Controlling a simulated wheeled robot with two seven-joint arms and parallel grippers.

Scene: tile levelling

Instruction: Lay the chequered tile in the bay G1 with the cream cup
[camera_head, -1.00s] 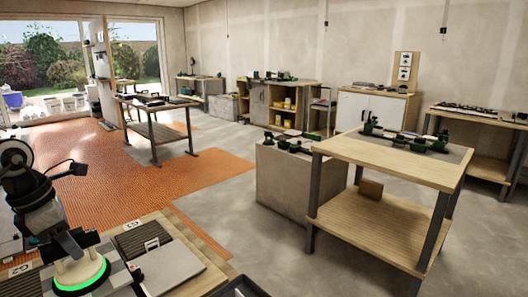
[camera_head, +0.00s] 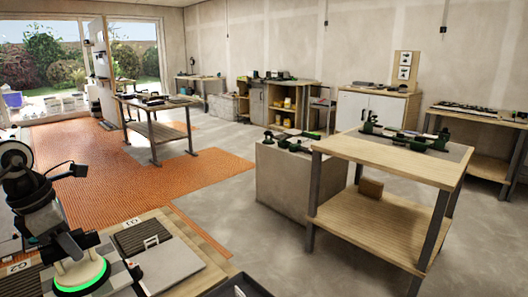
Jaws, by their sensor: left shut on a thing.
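My left gripper (camera_head: 72,246) is at the lower left, shut on the cream cup (camera_head: 80,283). The cup is a round pale disc with a glowing green ring, low over the near bench. A grey patterned surface (camera_head: 118,274) shows beside and partly under the cup; I cannot tell whether it is the chequered tile or whether the cup touches it. The bay G1 (camera_head: 132,238) is a dark ribbed strip behind the cup, to its right, with a white label at its back. My right gripper is not in view.
A plain light grey slab (camera_head: 172,266) lies right of the cup, with a small pale piece at its back edge. A second white label (camera_head: 19,268) is at the left. A dark tray (camera_head: 258,287) is at the bottom edge. Other benches stand farther off.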

